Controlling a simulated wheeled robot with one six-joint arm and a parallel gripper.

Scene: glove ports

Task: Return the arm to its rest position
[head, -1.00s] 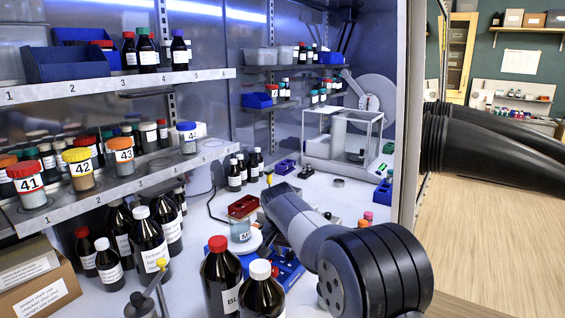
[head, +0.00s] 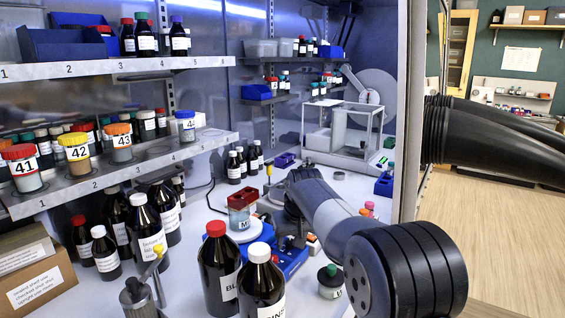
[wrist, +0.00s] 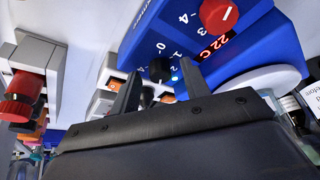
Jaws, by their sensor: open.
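My arm (head: 335,215) reaches in through the right side of the cabinet, its grey links low over the white bench. In the wrist view my gripper (wrist: 158,88) shows two dark fingers spread apart with nothing held between them. They point at a blue stirrer hotplate (wrist: 215,45) with a red knob, a black knob and a lit red display. In the head view the fingers are not clear; a dark shape by the blue hotplate (head: 290,258) may be the gripper. Whether the fingers touch the hotplate cannot be told.
Tall brown bottles (head: 218,268) stand at front left of the arm. A small green-capped jar (head: 331,281) stands close beside it. A beaker (head: 240,222) is on the hotplate's round top. A glass balance (head: 342,138) stands behind. Shelves (head: 120,165) hold numbered jars.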

